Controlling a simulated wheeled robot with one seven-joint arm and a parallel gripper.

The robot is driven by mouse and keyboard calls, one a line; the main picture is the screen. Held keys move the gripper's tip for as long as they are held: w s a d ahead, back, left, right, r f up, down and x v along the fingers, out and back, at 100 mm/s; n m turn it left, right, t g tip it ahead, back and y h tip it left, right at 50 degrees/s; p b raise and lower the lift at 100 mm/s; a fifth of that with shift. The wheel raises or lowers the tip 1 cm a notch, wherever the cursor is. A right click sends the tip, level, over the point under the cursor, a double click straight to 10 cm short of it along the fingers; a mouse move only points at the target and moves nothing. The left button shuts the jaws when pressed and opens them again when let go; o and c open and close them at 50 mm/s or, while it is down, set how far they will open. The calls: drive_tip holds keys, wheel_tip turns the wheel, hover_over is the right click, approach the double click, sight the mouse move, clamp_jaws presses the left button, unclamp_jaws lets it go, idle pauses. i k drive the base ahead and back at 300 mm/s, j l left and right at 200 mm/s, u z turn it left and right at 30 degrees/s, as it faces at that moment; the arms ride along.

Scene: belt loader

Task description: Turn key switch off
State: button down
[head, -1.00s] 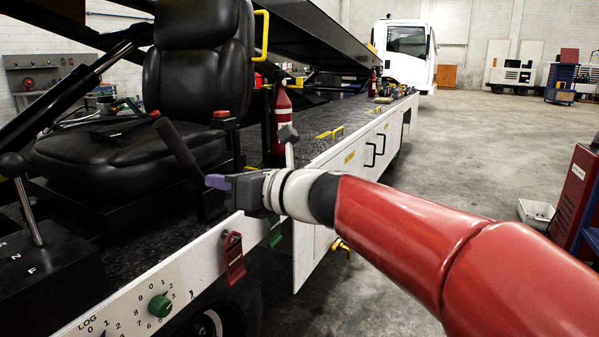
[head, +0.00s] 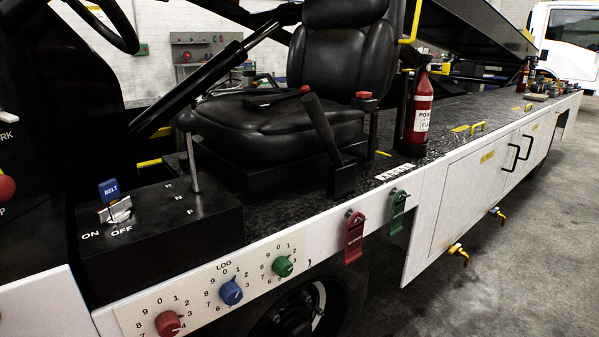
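The key switch (head: 115,212) is on top of the black console at the left of the head view. A silver metal part shows there, with a blue tag (head: 110,190) reading BELT standing above it. The labels ON and OFF are printed in white in front of it, ON to the left and OFF to the right. I cannot tell which label the key points to. My gripper is not in view, so its state is hidden.
A gear lever (head: 192,155) rises from the console (head: 185,235) right of the key. A red knob (head: 5,187) is at the left edge. Red, blue and green dials line the white front panel (head: 205,290). The black seat (head: 270,125) stands behind.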

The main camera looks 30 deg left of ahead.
sight(118, 212)
drive_tip(key=u, duration=2.4)
